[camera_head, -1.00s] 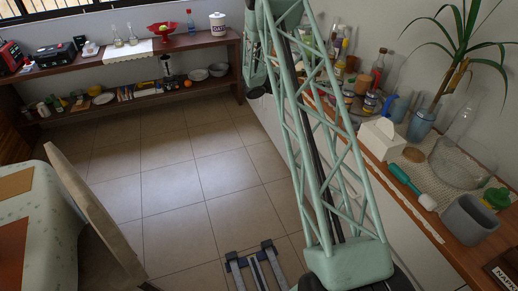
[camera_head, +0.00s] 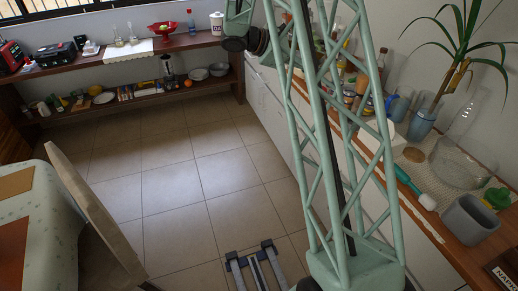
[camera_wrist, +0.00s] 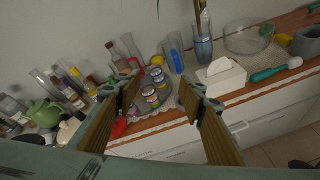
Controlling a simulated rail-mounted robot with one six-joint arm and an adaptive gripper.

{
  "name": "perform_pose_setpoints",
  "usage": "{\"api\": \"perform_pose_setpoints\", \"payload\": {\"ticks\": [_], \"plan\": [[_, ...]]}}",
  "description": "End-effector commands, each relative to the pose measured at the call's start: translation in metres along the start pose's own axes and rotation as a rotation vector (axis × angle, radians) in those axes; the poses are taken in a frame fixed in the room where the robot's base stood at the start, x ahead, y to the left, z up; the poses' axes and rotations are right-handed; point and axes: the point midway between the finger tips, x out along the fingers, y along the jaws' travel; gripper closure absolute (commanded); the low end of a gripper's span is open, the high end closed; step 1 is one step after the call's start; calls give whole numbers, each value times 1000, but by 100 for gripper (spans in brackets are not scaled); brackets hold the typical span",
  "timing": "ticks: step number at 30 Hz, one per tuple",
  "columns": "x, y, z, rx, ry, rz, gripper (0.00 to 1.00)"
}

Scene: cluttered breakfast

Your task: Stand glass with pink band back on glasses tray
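My gripper (camera_wrist: 160,84) is open, with its two wood-coloured fingers spread wide and nothing held between them. It is above the side counter. Several tall clear glasses (camera_wrist: 127,50) stand against the wall, just beyond the left finger in the wrist view. A blue glass (camera_wrist: 174,50) stands to the right of them. I cannot make out a pink band on any glass, nor tell which surface is the glasses tray. Labelled cans (camera_wrist: 150,93) show between the fingers. In the head view, my arm hides part of the counter.
A white tissue box (camera_wrist: 221,77), a glass bowl (camera_wrist: 247,40) and a teal-handled tool (camera_wrist: 268,73) lie to the right. A green teapot (camera_wrist: 43,113) and several bottles (camera_wrist: 70,82) crowd the left. A potted plant (camera_head: 421,124) rises from the counter.

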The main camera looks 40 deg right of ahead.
Motion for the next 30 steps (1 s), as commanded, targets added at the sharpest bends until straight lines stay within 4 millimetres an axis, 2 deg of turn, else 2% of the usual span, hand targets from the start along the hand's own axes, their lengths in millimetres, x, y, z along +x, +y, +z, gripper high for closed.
{"api": "perform_pose_setpoints", "payload": {"ticks": [12,30], "plan": [[-62,-47,47,134,115,-85,63],[-146,-129,97,315,296,-213,63]]}}
